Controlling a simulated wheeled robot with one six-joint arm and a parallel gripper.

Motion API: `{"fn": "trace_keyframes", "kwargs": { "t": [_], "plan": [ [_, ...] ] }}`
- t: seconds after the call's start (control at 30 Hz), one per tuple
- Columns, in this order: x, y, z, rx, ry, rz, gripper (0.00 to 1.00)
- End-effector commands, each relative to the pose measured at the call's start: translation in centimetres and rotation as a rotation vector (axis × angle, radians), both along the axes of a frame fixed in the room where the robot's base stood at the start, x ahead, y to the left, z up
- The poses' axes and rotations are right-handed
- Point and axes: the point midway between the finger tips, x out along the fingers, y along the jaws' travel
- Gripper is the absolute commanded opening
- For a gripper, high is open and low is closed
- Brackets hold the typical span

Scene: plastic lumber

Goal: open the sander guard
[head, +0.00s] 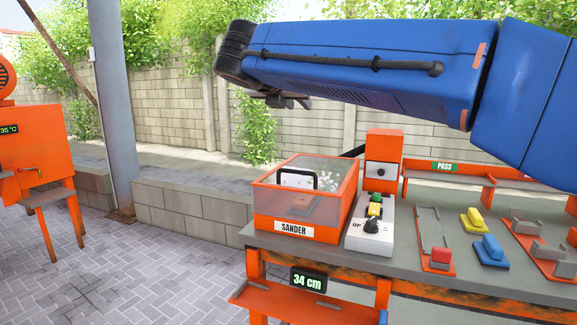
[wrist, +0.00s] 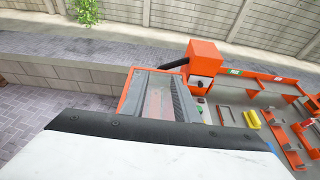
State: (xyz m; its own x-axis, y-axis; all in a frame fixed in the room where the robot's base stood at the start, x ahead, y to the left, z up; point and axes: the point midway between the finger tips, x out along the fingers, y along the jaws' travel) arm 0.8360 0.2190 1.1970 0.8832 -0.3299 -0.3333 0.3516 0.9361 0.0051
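The sander (head: 293,227) is an orange box with a "SANDER" label, on the left end of the grey workbench. Its see-through guard (head: 325,172) covers the top and looks closed. A black handle (head: 298,171) with a pale middle stands up on the guard. In the wrist view the sander (wrist: 125,93) shows beyond my white and black arm part, which hides its near side. My gripper (head: 290,102) shows only as a small dark shape under the blue arm, above and behind the sander, apart from the guard. Its finger opening cannot be made out.
A control box (head: 371,226) with a black knob and coloured buttons stands right of the sander. An orange post (head: 383,150) rises behind it. Coloured blocks and orange fixtures lie farther right. A "34 cm" display (head: 308,281) hangs at the bench front. A grey pole (head: 113,110) stands left.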

Motion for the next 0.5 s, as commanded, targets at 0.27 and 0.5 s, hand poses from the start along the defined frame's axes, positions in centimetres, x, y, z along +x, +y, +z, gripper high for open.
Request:
{"fn": "trace_keyframes", "kwargs": {
  "t": [0.27,0.5],
  "plan": [
    [-1.4,0.8,-3.9,-0.043,-0.103,0.003,0.28],
    [-2.8,1.4,-7.6,-0.079,-0.202,0.004,0.28]
  ]
}}
